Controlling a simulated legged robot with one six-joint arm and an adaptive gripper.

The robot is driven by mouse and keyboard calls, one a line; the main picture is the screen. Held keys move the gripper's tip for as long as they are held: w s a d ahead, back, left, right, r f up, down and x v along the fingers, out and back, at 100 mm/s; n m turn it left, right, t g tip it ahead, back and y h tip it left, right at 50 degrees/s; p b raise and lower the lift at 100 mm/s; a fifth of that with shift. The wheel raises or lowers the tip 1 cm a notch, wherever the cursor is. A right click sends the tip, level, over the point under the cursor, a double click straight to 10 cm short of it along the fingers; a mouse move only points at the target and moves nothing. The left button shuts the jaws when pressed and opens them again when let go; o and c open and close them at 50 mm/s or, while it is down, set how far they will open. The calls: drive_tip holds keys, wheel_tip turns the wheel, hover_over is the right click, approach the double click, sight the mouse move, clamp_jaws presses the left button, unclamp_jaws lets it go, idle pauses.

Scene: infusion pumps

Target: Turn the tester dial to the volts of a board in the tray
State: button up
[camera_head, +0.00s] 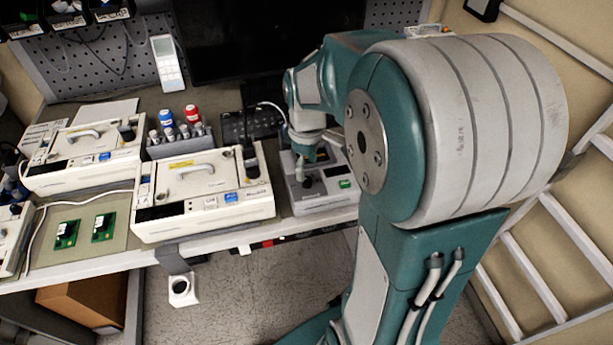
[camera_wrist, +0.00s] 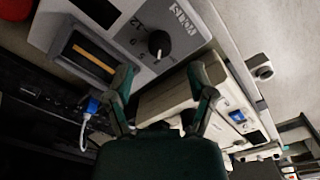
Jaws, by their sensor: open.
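The tester (camera_head: 322,197) is a grey box at the right end of the bench. Its round black dial (camera_wrist: 158,43) shows in the wrist view, with printed numbers beside it that look like 12, 5 and 0. I cannot tell clearly which number it points to. My gripper (camera_wrist: 160,78) is open and empty; the dial appears beyond its fingertips, between them. In the head view my gripper (camera_head: 303,168) is above the tester's left part. Two green boards, one left (camera_head: 67,234) and one right (camera_head: 103,228), lie on a flat grey-green surface at left. Their voltage marks are too small to read.
A cream infusion pump (camera_head: 205,207) stands just left of the tester, with another pump (camera_head: 85,155) behind left. Red and blue-capped bottles (camera_head: 180,118) stand behind. A small green piece (camera_head: 345,184) sits on the tester's right. The bench's front edge is close.

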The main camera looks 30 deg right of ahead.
sight(306, 179)
drive_tip(key=shift+f, duration=2.2)
clamp_jaws()
